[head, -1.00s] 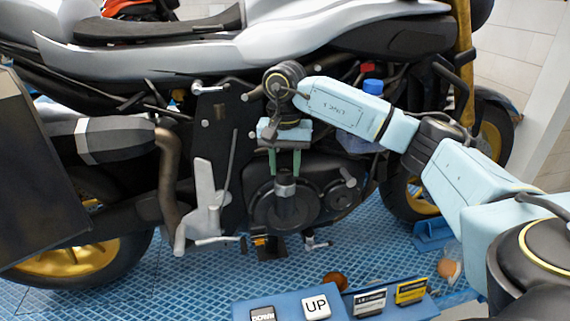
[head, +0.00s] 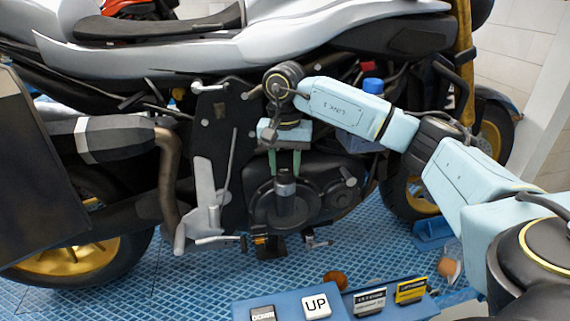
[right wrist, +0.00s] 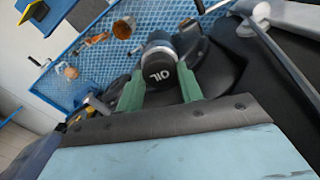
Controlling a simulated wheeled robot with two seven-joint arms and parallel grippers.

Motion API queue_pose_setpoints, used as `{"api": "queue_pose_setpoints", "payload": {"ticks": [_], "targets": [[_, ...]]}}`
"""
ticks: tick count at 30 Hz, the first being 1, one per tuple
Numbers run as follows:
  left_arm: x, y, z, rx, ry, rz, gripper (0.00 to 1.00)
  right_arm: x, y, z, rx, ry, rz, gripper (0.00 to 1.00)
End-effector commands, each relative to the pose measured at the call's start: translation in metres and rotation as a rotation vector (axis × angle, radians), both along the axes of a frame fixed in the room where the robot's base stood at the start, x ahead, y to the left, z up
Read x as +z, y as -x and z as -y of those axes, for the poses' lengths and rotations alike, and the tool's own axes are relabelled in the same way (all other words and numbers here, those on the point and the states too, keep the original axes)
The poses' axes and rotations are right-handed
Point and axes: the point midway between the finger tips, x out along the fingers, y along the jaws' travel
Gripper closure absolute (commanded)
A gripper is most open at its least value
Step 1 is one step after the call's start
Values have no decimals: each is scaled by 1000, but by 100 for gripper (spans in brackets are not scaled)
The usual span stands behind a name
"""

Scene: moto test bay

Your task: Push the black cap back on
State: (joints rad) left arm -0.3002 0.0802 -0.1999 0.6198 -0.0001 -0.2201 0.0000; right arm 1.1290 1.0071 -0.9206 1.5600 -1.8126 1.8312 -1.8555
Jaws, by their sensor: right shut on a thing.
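The black cap (right wrist: 157,68), marked OIL, shows between the green fingers of my right gripper (right wrist: 160,84) in the right wrist view. My right gripper (head: 285,172) points down beside the motorcycle's engine (head: 325,180) in the head view and is shut on the cap. A grey metal neck (head: 286,189) stands right under the fingertips, above the round engine cover. The cap looks lined up with this neck. I cannot tell whether a gap is left between them. My left gripper is not in view.
A blue tray with UP (head: 316,307) and DOWN buttons stands in front. A blue-capped bottle (head: 372,88) is behind my right forearm. The exhaust pipe (head: 168,180) and a grey lever (head: 208,195) lie left of the engine. Blue grating covers the floor.

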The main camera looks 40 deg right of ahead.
Motion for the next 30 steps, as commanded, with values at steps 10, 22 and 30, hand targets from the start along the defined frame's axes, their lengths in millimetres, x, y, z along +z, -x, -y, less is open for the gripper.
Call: {"api": "queue_pose_setpoints", "payload": {"ticks": [10,22,30], "targets": [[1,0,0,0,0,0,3,0,0,0,0,0,0,84],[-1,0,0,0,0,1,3,-3,0,0,0,0,0,84],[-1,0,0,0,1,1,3,-2,0,0,0,0,0,38]]}}
